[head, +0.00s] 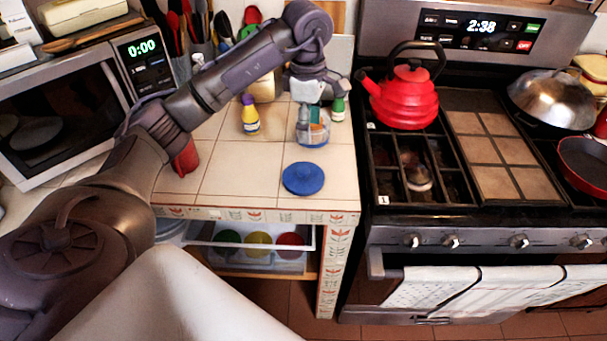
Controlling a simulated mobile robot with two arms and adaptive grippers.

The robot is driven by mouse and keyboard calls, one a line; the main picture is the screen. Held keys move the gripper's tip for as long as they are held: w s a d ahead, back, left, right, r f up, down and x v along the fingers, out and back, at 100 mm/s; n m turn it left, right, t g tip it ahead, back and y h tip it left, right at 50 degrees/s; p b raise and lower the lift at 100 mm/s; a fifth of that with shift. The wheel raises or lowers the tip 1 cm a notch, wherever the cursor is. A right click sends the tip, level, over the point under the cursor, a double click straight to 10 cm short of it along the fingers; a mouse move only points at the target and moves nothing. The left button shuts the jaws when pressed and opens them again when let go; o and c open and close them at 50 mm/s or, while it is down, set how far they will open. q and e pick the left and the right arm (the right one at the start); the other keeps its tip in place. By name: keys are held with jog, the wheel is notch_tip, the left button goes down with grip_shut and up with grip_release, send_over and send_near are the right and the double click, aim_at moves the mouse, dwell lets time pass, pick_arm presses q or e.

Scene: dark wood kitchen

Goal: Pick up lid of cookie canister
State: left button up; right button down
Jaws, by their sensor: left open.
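A round blue lid (303,179) with a small raised knob lies flat on the tiled counter near its front right corner. A squat, see-through canister (313,131) stands just behind it, with light and blue contents or markings. My left arm reaches across from the left, and my left gripper (309,98) is over the canister's top, behind and above the blue lid and apart from it. The gripper is open. Its fingertips partly cover the canister's rim, so I cannot tell whether they touch it. My right gripper is out of view.
A yellow bottle (250,116) and a green-capped bottle (338,109) flank the canister. A red cup (186,158) stands left, near the microwave (60,105). The stove with a red kettle (404,97) is right. Counter left of the lid is clear.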

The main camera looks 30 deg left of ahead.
pick_arm(q)
jog(key=a, duration=0.1)
jog(key=p, duration=0.2)
send_over(303, 170)
notch_tip(303, 170, down, 8)
jog(key=shift+w+d+r, duration=0.1)
jog(key=shift+w+d, duration=0.05)
jog(key=shift+f, duration=0.6)
notch_tip(303, 170, down, 4)
jog(key=shift+r+p, duration=0.15)
jog(key=shift+p, duration=0.8)
jog(key=shift+f, duration=0.35)
jog(key=c, duration=1)
